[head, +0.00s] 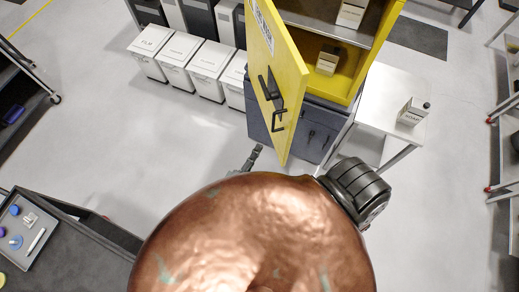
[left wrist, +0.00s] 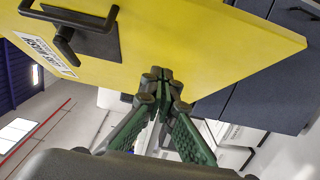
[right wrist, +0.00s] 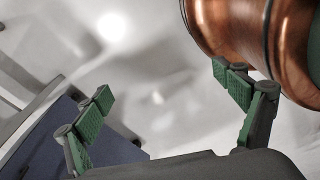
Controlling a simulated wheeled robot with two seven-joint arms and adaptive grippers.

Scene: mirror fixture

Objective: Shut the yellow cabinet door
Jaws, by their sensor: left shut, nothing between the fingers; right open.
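The yellow cabinet (head: 339,89) stands at the top of the head view with its front open. Its yellow door (head: 288,69) stands swung out toward me, with a black handle (head: 272,97) on its outer face. In the left wrist view the door (left wrist: 200,45) fills the upper part and its handle (left wrist: 72,32) is at upper left. My left gripper (head: 255,151) is shut and empty. Its fingertips (left wrist: 160,78) are at the door's lower edge; I cannot tell whether they touch. My right gripper (right wrist: 168,98) is open and empty, apart from the door.
Inside the cabinet are small boxes (head: 328,60). Below it is a dark blue cabinet (head: 314,128). White bins (head: 181,58) stand left of the door.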

